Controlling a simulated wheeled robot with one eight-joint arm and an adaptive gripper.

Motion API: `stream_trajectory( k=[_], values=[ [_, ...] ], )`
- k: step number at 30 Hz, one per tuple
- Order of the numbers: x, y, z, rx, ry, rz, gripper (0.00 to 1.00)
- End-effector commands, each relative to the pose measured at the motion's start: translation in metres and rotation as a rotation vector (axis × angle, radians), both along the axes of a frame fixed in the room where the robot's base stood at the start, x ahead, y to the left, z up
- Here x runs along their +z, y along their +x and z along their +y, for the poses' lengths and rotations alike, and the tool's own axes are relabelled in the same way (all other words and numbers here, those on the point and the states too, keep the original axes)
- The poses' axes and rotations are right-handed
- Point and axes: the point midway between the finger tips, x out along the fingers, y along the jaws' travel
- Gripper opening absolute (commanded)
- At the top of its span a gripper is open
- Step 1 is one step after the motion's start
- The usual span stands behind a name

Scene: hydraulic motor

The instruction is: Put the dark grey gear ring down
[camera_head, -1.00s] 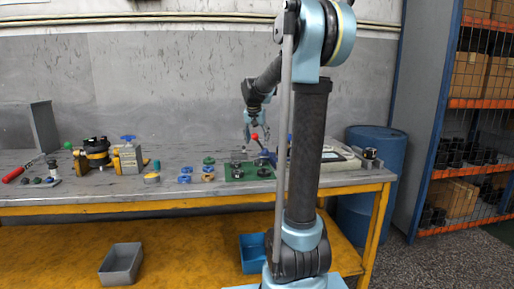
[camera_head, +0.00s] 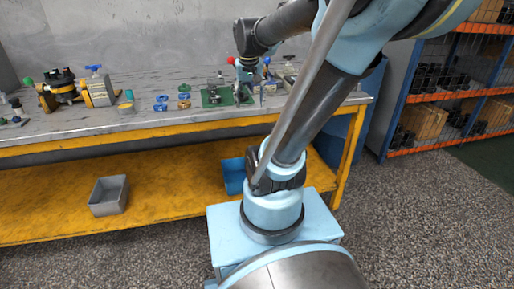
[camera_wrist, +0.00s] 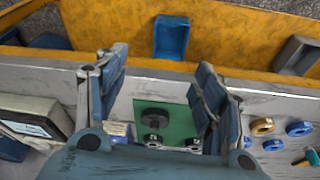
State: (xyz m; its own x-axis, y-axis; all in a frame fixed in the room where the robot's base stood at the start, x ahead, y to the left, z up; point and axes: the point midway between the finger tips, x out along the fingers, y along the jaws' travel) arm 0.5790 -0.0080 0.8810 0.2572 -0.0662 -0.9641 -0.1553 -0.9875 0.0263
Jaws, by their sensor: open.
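My gripper (camera_wrist: 160,70) is open, its two fingers spread wide with nothing between the tips. It points down over the workbench near the green mat (camera_wrist: 178,120). A dark round part (camera_wrist: 155,118), which looks like the dark grey gear ring, lies flat on the mat, apart from both fingers. Smaller dark parts (camera_wrist: 153,140) are at the mat's near edge, partly hidden by my gripper. In the head view my gripper (camera_head: 250,92) is at the right side of the mat (camera_head: 212,103), and the ring is too small to make out clearly.
Blue rings (camera_wrist: 299,129) and a yellow ring (camera_wrist: 263,126) lie right of the mat in the wrist view. A pale boxed device (camera_wrist: 30,118) stands left. A blue bin (camera_wrist: 172,38) and a grey bin (camera_head: 109,196) are on the yellow lower shelf (camera_head: 165,180).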

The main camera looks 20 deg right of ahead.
Motion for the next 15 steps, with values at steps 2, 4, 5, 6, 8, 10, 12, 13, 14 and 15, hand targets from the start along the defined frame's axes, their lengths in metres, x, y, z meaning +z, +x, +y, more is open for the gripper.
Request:
stream_trajectory(
  k=[2,4,5,6,8,10,12,13,14,15],
  values=[
    [-0.017,-0.028,0.000,0.024,0.002,0.011,0.63],
    [-0.032,-0.050,0.000,0.049,0.005,0.022,0.63],
    [-0.039,-0.060,0.000,0.060,0.007,0.027,0.63],
    [-0.049,-0.072,0.001,0.074,0.010,0.033,0.63],
    [-0.063,-0.089,0.001,0.095,0.013,0.042,0.63],
    [-0.078,-0.107,0.002,0.117,0.016,0.049,0.63],
    [-0.092,-0.121,0.003,0.137,0.019,0.057,0.63],
    [-0.097,-0.127,0.004,0.144,0.021,0.059,0.63],
    [-0.101,-0.131,0.004,0.150,0.021,0.062,0.63],
    [-0.107,-0.136,0.006,0.158,0.023,0.065,0.63]
  ],
)
